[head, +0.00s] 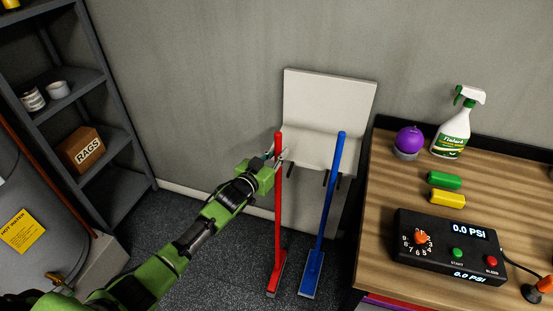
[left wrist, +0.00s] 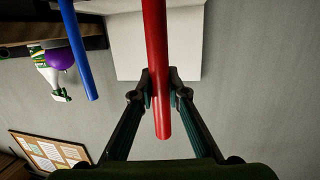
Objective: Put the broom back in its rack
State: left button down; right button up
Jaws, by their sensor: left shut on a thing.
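The red broom (head: 279,205) stands nearly upright in front of the left side of the white wall rack (head: 325,95), its head low near the floor. My left gripper (head: 281,156) is shut on its handle near the top. In the left wrist view, the two fingers (left wrist: 160,84) close around the red handle (left wrist: 156,35). Dark hooks (head: 325,178) stick out under the rack. I cannot tell whether the red handle sits between hooks. My right gripper is not in view.
A blue broom (head: 329,205) stands tilted at the rack's right side, close beside the red one. A wooden table (head: 385,215) with a spray bottle (head: 453,135) and a control box (head: 440,245) is at right. A grey shelf (head: 110,145) and water heater (head: 45,215) are at left.

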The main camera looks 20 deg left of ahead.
pick_arm(q)
jog(key=w+b, duration=0.5)
jog(key=w, duration=0.3)
jog(key=shift+d+r, duration=0.15)
jog(key=shift+r, duration=0.05)
dwell(0.5)
jog(key=shift+s+f, duration=0.1)
dwell(0.3)
